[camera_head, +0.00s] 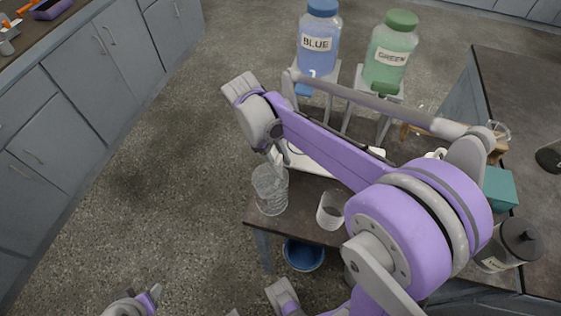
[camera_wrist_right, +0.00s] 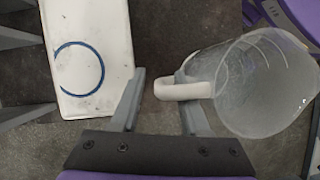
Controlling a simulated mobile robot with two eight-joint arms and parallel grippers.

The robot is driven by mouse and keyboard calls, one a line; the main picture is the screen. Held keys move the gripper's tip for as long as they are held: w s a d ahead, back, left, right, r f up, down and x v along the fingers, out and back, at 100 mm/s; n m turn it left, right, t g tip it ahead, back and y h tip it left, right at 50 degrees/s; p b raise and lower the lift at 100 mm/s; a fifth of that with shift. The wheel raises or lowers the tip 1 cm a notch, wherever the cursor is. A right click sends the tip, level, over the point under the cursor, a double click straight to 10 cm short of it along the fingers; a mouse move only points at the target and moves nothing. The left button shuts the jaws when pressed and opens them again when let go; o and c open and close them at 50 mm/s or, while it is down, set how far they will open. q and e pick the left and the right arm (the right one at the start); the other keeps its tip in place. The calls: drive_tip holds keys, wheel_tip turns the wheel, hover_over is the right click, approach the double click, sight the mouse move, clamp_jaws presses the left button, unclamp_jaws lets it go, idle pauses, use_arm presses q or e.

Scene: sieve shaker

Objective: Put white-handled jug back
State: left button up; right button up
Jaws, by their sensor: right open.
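The white-handled jug (camera_wrist_right: 268,85) is clear and fills the right of the right wrist view, with its white handle (camera_wrist_right: 185,90) pointing left. In the head view a clear jug (camera_head: 270,190) stands at the near left corner of the dark table, just below my right gripper (camera_head: 274,152); its handle is not clear there. In the wrist view my right gripper (camera_wrist_right: 160,98) is open, with the handle's end between its fingertips and a gap on the left side.
A white board with a blue ring (camera_wrist_right: 92,55) lies beside the jug. Another clear vessel (camera_head: 331,210) stands close by on the table. Blue (camera_head: 319,40) and green (camera_head: 390,55) jars stand on stands behind. A blue bucket (camera_head: 304,256) is below the table edge.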

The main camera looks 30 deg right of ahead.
drive_tip(key=shift+r, duration=0.2)
drive_tip(key=p+v, duration=0.1)
drive_tip(key=v, duration=1.1)
drive_tip(key=shift+p, duration=0.3)
drive_tip(key=shift+f, duration=0.1)
